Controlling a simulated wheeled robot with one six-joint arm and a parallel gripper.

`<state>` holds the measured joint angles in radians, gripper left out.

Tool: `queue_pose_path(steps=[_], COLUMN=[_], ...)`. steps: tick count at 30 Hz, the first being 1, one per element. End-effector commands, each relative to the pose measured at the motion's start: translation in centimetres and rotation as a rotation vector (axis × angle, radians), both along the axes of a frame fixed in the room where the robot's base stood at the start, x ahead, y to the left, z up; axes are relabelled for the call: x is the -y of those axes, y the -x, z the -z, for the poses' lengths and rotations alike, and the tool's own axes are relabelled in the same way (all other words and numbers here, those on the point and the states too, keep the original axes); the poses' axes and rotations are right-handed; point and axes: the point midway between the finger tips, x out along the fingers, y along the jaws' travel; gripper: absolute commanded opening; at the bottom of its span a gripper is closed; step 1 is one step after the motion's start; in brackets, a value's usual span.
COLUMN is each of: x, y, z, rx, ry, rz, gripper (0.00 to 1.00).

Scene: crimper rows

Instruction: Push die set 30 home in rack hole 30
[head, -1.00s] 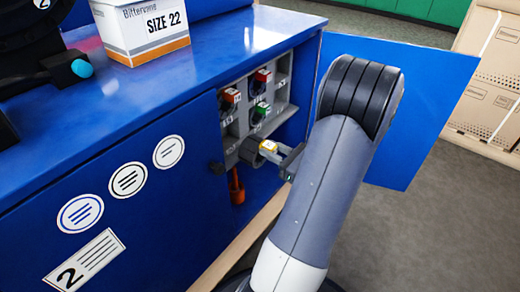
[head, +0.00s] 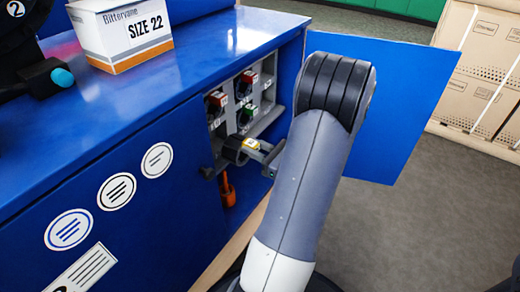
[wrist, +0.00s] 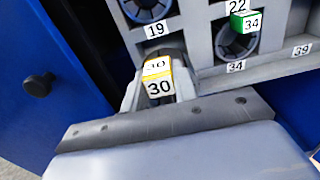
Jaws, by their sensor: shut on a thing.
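Die set 30 (wrist: 158,80) has a yellow and white block marked 30 and a dark round body behind it. It also shows in the head view (head: 250,144), at the lower front of the grey rack (wrist: 197,40). My gripper (head: 263,154) is shut on it, with a finger along its side in the wrist view (wrist: 130,95). The die set lies in front of the lower rack row, left of the 34 label. Hole 30 is hidden behind the die set and gripper, so I cannot tell how deep it sits.
A green-tagged die set 34 (wrist: 243,22) sits right of it, and red-tagged sets (head: 216,100) sit higher. The rack is inside a blue cabinet (head: 130,210) with its door (head: 385,110) open to the right. An orange-handled tool (head: 228,190) hangs below.

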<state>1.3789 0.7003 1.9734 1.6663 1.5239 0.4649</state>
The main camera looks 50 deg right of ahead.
Motion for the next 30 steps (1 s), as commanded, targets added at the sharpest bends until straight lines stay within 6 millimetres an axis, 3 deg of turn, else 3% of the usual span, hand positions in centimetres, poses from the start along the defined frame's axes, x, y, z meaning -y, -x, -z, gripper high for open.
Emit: queue_pose_path(steps=[15, 30], x=[-0.3, -0.3], y=[-3.5, -3.8], z=[-0.3, -0.3], rx=[0.006, 0.006], ry=[0.002, 0.002], rz=[-0.001, 0.0], gripper=[0.0, 0.0])
